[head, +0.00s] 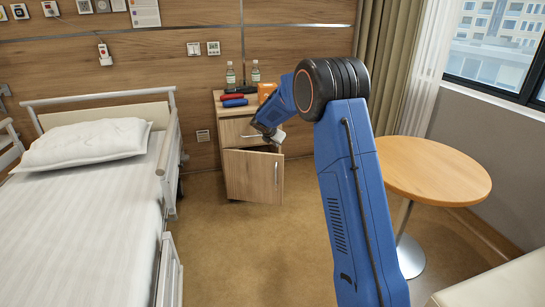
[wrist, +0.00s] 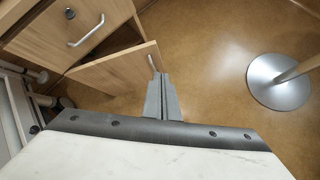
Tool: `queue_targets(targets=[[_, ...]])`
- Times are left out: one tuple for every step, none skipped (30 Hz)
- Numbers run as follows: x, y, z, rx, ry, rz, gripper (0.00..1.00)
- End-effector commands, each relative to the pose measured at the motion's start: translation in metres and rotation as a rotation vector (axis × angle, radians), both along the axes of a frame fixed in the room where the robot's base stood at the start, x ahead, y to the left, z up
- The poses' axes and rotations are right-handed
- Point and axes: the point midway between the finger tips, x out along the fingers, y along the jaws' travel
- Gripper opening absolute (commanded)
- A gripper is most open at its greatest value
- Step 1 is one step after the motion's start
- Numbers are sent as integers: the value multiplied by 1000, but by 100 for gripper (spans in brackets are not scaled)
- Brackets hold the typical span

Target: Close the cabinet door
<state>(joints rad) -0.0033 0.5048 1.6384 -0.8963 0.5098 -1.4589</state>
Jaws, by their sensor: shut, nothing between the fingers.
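The bedside cabinet's light wood door (head: 250,178) stands partly open at the cabinet's lower front. Its free edge and upright metal handle (head: 276,172) are on the right. In the wrist view the door (wrist: 110,72) juts out from the cabinet front, with its handle (wrist: 152,62) near the free end. My gripper (head: 277,138) is above the door, in front of the drawer. In the wrist view my shut, empty gripper (wrist: 161,78) has its tips close beside the handle and free edge. I cannot tell whether they touch.
The drawer (head: 240,132) above looks shut. Bottles (head: 231,74), a red item (head: 233,97) and an orange box (head: 266,91) stand on the cabinet. A bed (head: 85,210) is left, a round table (head: 435,168) right. Floor before the door is clear.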

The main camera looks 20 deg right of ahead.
Motion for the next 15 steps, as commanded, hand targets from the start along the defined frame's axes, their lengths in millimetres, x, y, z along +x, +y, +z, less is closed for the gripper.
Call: queue_targets(targets=[[15,0,-17,-32,19,42,0],[23,1,-25,-51,27,69,0],[34,1,-36,-77,41,105,0],[41,1,-44,-97,49,131,0],[48,2,-52,-115,58,155,0],[57,2,-62,-139,69,189,0],[64,3,-69,-156,77,211,0],[69,3,-77,-172,85,232,0],[75,4,-84,-190,93,257,0],[80,4,-90,-202,99,273,0],[83,4,-95,-214,104,290,0],[88,5,-100,-225,109,306,0],[90,5,-103,-233,113,317,0],[92,5,-106,-240,116,325,0],[94,5,-108,-246,118,334,0]])
